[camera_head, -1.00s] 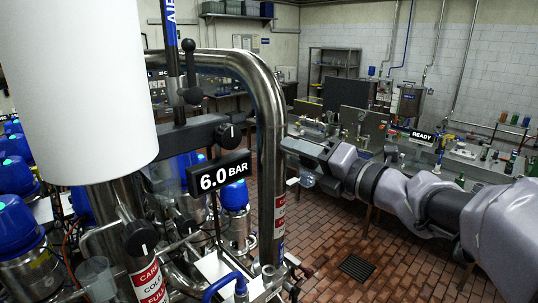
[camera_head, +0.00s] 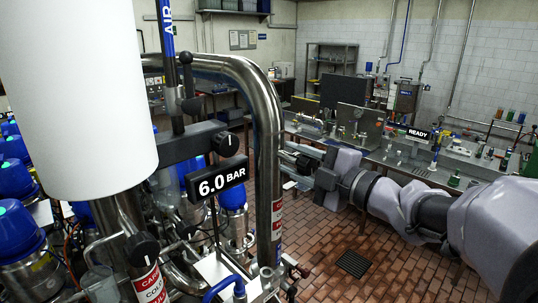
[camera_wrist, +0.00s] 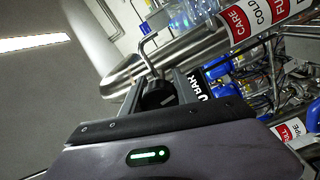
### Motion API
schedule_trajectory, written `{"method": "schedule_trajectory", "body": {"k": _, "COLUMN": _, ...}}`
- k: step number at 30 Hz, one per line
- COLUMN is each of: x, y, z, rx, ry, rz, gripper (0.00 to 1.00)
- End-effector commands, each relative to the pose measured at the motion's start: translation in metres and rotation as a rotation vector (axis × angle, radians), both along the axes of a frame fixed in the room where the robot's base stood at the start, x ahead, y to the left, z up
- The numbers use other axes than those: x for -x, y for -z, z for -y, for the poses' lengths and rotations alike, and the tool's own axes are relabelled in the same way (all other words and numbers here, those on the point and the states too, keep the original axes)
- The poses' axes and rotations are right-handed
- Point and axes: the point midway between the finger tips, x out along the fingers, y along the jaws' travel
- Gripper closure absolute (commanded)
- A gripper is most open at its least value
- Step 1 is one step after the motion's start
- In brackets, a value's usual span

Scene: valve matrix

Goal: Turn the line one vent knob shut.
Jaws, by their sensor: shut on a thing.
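In the wrist view a black round knob (camera_wrist: 158,97) with a white line on its face sits between the two fingers of my gripper (camera_wrist: 160,92), which is shut on it. Its label is not readable there. In the head view my gripper (camera_head: 298,157) is just right of the tall bent steel pipe (camera_head: 268,130), and the held knob cannot be made out. Two black knobs with white marks show in the head view: one (camera_head: 225,144) above the 6.0 BAR sign (camera_head: 217,180), one (camera_head: 144,249) lower left. Which is line one cannot be told.
A large white cylinder (camera_head: 85,100) blocks the left of the head view. Blue-capped units (camera_head: 14,180) stand at far left. Tiled floor (camera_head: 330,230) is open below my arm.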

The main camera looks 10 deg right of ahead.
Motion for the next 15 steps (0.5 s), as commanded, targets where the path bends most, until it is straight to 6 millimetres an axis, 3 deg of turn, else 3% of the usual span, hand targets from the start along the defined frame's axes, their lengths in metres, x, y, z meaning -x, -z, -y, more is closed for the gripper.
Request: {"method": "schedule_trajectory", "body": {"k": 15, "x": -0.0001, "y": -0.0002, "z": 0.0001, "rx": -0.125, "ry": 0.000, "rz": -0.091, "gripper": 1.00}}
